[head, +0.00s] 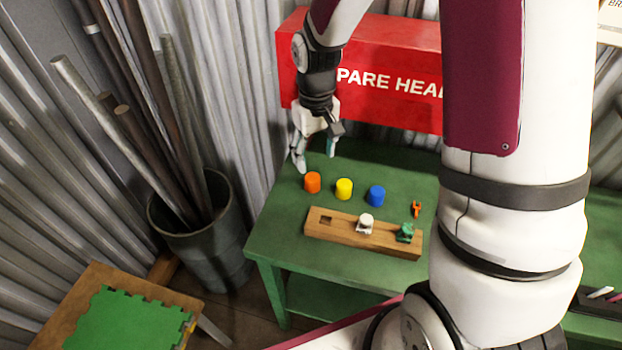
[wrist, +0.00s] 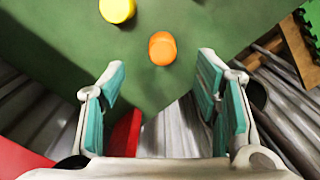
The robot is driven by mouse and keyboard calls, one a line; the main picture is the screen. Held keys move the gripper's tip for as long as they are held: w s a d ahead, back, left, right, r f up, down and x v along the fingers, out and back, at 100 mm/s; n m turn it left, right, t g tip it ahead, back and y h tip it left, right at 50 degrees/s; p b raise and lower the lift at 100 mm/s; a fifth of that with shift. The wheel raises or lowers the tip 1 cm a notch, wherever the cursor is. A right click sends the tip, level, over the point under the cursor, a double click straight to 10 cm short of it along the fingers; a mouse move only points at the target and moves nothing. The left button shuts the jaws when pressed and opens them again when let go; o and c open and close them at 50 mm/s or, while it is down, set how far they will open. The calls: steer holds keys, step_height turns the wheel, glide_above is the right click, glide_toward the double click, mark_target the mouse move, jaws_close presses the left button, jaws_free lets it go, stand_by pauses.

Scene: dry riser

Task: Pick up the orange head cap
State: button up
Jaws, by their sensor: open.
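The orange head cap (head: 312,182) is a small upright cylinder near the left edge of the green table, at the left end of a row of caps. In the wrist view the orange cap (wrist: 162,48) lies beyond the fingertips, roughly centred between them. My gripper (head: 316,158) is open and empty, above the table just behind the cap and apart from it. Its teal-padded fingers (wrist: 160,78) show in the wrist view with nothing between them. A yellow cap (head: 344,188) and a blue cap (head: 376,196) stand to the right of the orange one.
A wooden block (head: 340,230) with a square hole, a white piece and a green piece lies in front of the caps. A red box (head: 390,95) stands behind; a bin of pipes (head: 205,235) is left.

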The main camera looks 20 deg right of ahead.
mark_target(313, 177)
step_height(313, 177, down, 4)
steer(key=shift+r, duration=0.15)
steer(key=shift+w+a+f, duration=0.1)
steer(key=shift+f, duration=1.2)
steer(key=shift+w+a+f, duration=0.1)
steer(key=shift+f, duration=1.15)
steer(key=c, duration=0.7)
